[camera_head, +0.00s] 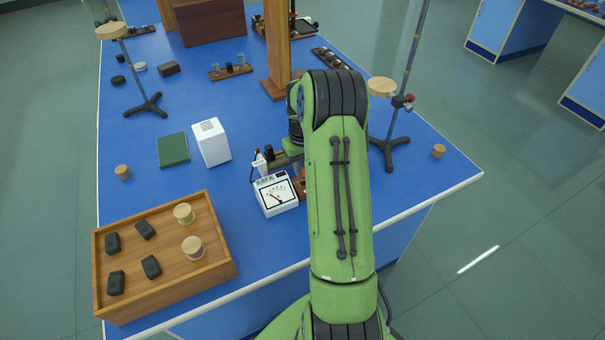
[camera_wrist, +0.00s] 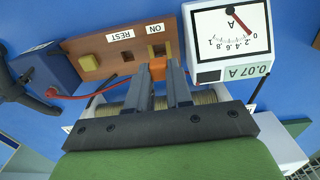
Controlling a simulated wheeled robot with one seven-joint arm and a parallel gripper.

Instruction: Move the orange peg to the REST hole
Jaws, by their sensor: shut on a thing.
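In the wrist view, my gripper (camera_wrist: 158,76) is shut on the orange peg (camera_wrist: 157,70), whose top shows between the fingertips. The peg is at the ON side of a wooden board (camera_wrist: 82,45), just below the ON label (camera_wrist: 155,27) in the picture. I cannot tell whether its lower end is in a hole. The REST hole (camera_wrist: 127,57) is a dark, empty square near the REST label (camera_wrist: 121,35), left of the peg. In the head view my arm hides the gripper and peg.
A white meter (camera_wrist: 230,35) reading 0.07 A stands close right of the board in the wrist view. A yellow block (camera_wrist: 92,63), a blue box (camera_wrist: 45,72) and a red wire (camera_wrist: 75,96) are near. A stand (camera_head: 389,140) is right of my arm.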

